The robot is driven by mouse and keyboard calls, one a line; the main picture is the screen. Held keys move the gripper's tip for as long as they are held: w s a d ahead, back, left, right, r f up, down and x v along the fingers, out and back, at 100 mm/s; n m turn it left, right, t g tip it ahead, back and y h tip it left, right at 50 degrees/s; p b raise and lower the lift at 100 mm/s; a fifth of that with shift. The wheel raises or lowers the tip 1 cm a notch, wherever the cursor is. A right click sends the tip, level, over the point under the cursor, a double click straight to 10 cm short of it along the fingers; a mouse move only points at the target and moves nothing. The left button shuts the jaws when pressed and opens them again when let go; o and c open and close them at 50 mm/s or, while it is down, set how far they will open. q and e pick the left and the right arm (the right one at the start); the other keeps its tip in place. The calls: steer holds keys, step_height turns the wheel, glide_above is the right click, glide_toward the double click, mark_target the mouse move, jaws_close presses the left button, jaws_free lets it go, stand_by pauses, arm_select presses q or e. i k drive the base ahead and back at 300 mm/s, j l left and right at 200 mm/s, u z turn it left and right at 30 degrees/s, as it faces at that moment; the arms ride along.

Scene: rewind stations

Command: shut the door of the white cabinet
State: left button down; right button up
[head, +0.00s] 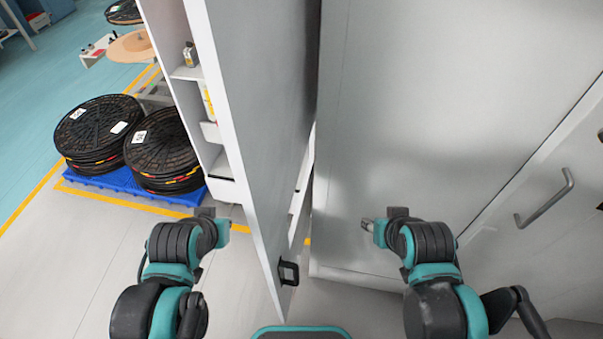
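The white cabinet's door (262,110) stands open, a tall grey-white panel seen edge-on from above, with a black handle (288,272) low on its right face. To the left of the door, the white cabinet's open interior (215,133) shows shelves with small bottles. My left gripper (228,224) is left of the door, near its front edge; I cannot tell whether it touches. My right gripper (370,225) is right of the door, apart from the handle. The fingers of both are too small and foreshortened to tell their opening. No held object is visible.
A large grey panel (420,110) stands close on the right, with a bar handle (545,200) on the unit beyond it. Black reels (95,130) are stacked on a blue pallet (120,184) at left. Light floor (75,255) is clear at lower left.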

mark_target(259, 59)
steer(key=i+l+u, duration=0.1)
steer(key=l+u, duration=0.35)
steer(key=k+l+u, duration=0.4)
steer(key=l, duration=0.15)
